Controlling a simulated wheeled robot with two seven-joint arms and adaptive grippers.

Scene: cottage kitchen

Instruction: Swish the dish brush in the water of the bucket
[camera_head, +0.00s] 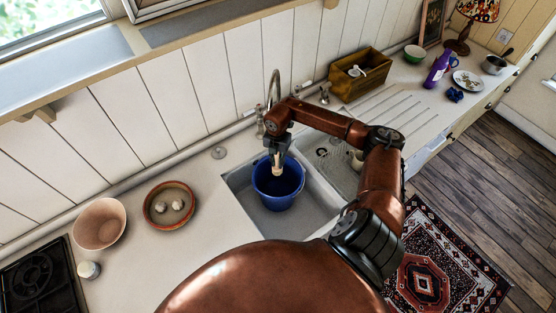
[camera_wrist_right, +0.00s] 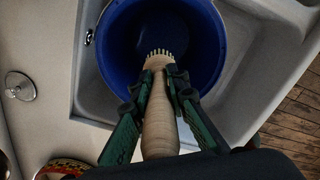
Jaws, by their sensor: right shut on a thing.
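The blue bucket (camera_head: 277,190) stands in the left basin of the white sink (camera_head: 238,184). In the right wrist view the bucket (camera_wrist_right: 216,45) opens below my gripper. My right gripper (camera_head: 277,158) is above the bucket, its fingers pointing down. In the right wrist view the gripper (camera_wrist_right: 165,78) is shut on the pale wooden dish brush (camera_wrist_right: 160,125). The bristle end points towards the bucket's inside. I cannot tell whether the bristles touch water; the bucket's inside is dark blue and no water surface is clear. My left gripper is not in view.
A tap (camera_head: 272,88) rises behind the bucket. A pink bowl (camera_head: 99,224) and a terracotta dish (camera_head: 169,205) stand on the left counter beside a stove (camera_head: 42,280). A wooden crate (camera_head: 360,74) stands behind the ribbed drainer (camera_head: 388,112).

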